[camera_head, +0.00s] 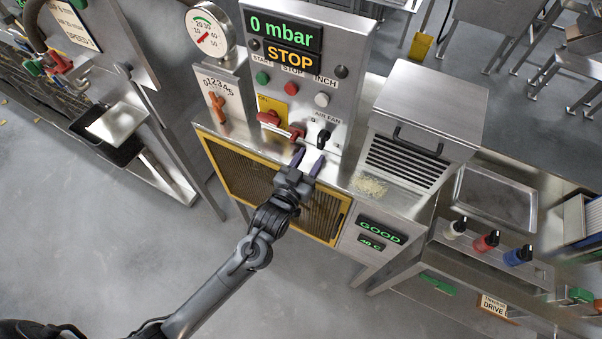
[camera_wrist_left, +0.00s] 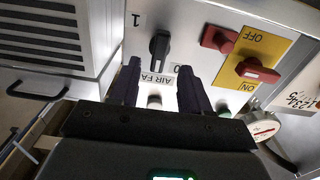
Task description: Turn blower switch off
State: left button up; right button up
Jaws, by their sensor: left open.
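The blower switch is a black rotary knob (camera_head: 323,138) under the "AIR FAN" label on the steel panel. In the left wrist view the black knob (camera_wrist_left: 159,48) shows upside down, with a "1" and a "0" mark on either side of it. I cannot tell which mark it is set to. My left gripper (camera_head: 310,158) is open and empty, just in front of and below the knob in the head view. In the wrist view its two dark fingers (camera_wrist_left: 160,72) point at the panel, one on each side of the knob's near end; contact is not clear. My right gripper is not in view.
Red handles (camera_head: 269,117) on a yellow ON/OFF plate sit left of the knob. Push buttons (camera_head: 291,88) and displays reading "0 mbar" and "STOP" are above. A vented steel box (camera_head: 427,120) stands to the right. A pressure gauge (camera_head: 210,30) is at upper left.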

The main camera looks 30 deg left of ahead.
pick_arm(q)
jog(key=shift+s+b, duration=0.35)
jog(key=shift+s, duration=2.2)
